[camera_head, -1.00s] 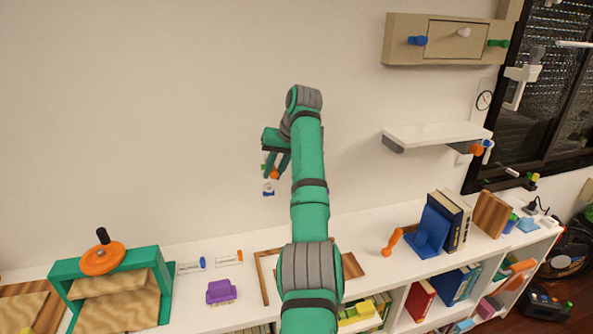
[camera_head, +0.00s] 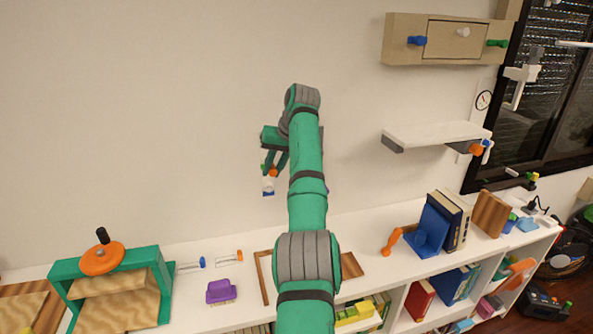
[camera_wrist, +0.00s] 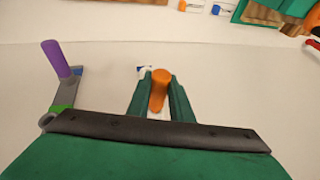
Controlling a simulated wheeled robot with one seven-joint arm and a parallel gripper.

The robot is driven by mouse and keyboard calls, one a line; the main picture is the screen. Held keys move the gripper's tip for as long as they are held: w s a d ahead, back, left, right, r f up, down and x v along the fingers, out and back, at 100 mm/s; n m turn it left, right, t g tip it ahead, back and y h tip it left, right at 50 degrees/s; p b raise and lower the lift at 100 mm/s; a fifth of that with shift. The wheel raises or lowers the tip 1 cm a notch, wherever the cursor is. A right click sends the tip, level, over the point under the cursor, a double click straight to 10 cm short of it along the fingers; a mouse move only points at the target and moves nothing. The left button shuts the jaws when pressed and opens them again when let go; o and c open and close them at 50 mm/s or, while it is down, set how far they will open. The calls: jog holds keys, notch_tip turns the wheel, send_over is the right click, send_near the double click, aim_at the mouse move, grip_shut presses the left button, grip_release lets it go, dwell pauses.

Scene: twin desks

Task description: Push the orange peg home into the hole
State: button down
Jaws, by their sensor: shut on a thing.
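My gripper (camera_head: 271,172) is at the wall above the white shelf top, fingers pointing down in the head view. It is shut on the orange peg (camera_wrist: 160,88), whose rounded end shows between the two green fingers in the wrist view. The peg also shows as a small orange spot in the head view (camera_head: 273,171). A small white piece with a blue mark (camera_head: 268,186) is just below the fingertips. The hole is not visible, and how deep the peg sits cannot be told.
In the wrist view a purple handle (camera_wrist: 55,57) on a grey and green mount stands left of the fingers. Below are a purple block (camera_head: 221,291), a green frame with an orange wheel (camera_head: 102,258) and small white plates. A wall shelf (camera_head: 437,134) is right.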

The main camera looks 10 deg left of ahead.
jog(key=shift+w+a, duration=0.4)
jog(key=c, duration=1.5)
grip_release()
jog(key=shift+w, duration=0.1)
jog(key=shift+d, duration=0.1)
